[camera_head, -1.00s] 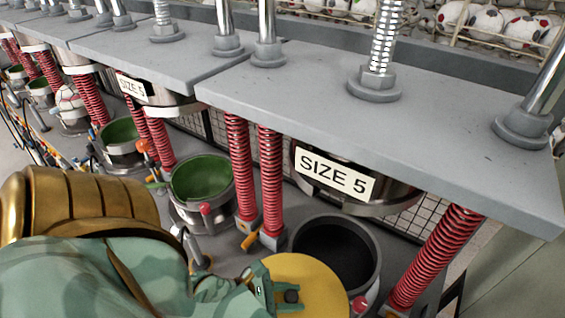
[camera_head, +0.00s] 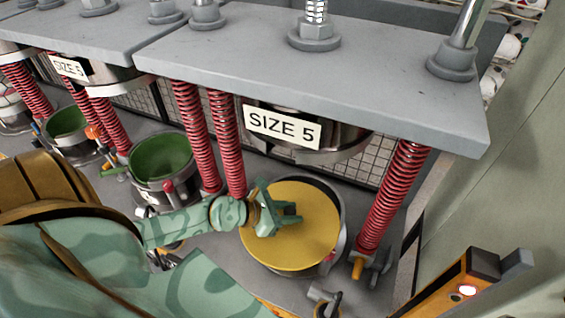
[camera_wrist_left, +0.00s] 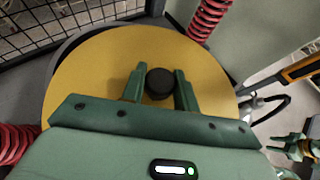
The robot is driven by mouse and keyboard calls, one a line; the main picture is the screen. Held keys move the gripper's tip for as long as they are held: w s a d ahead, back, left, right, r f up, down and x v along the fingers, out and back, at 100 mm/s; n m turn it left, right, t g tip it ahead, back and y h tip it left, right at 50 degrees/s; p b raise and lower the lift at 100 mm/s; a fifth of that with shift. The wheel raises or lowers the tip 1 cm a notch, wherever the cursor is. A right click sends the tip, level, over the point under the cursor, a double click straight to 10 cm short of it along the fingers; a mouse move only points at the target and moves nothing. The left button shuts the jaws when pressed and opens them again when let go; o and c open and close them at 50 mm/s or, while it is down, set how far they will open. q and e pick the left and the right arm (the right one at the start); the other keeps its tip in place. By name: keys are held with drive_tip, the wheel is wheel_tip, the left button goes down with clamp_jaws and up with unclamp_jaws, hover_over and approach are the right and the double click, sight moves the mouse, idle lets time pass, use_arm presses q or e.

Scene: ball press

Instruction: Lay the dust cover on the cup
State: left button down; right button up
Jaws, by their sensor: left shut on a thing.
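The dust cover (camera_head: 300,235) is a flat yellow disc with a dark round knob, and it fills much of the left wrist view (camera_wrist_left: 105,75). My left gripper (camera_head: 290,217) is shut on the knob (camera_wrist_left: 159,83). The cover is over the grey cup (camera_head: 341,207) under the near press and hides nearly all its opening. A strip of the cup's rim shows beyond the cover's far right edge. I cannot tell whether the cover touches the rim. My right gripper (camera_wrist_left: 290,146) is at the right of the left wrist view, small, with its fingers apart, empty.
The press plate with a SIZE 5 sign (camera_head: 283,127) hangs above the cup. Red springs (camera_head: 393,195) stand on both sides. A green-lined cup (camera_head: 160,160) is to the left.

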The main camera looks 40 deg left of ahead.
sight(298, 198)
use_arm(q)
drive_tip(key=w+b, duration=0.1)
drive_tip(key=w, duration=0.1)
drive_tip(key=w+a+b, duration=0.1)
drive_tip(key=w, duration=0.2)
drive_tip(key=w+a+b, duration=0.1)
drive_tip(key=w, duration=0.2)
drive_tip(key=shift+w, duration=0.15)
drive_tip(key=shift+f+b, duration=0.55)
drive_tip(key=shift+f, duration=0.15)
drive_tip(key=shift+f+b, duration=0.5)
drive_tip(key=shift+f, duration=0.1)
drive_tip(key=shift+f+b, duration=0.7)
drive_tip(key=shift+f, duration=0.1)
drive_tip(key=c, duration=1)
unclamp_jaws()
drive_tip(key=shift+o, duration=0.2)
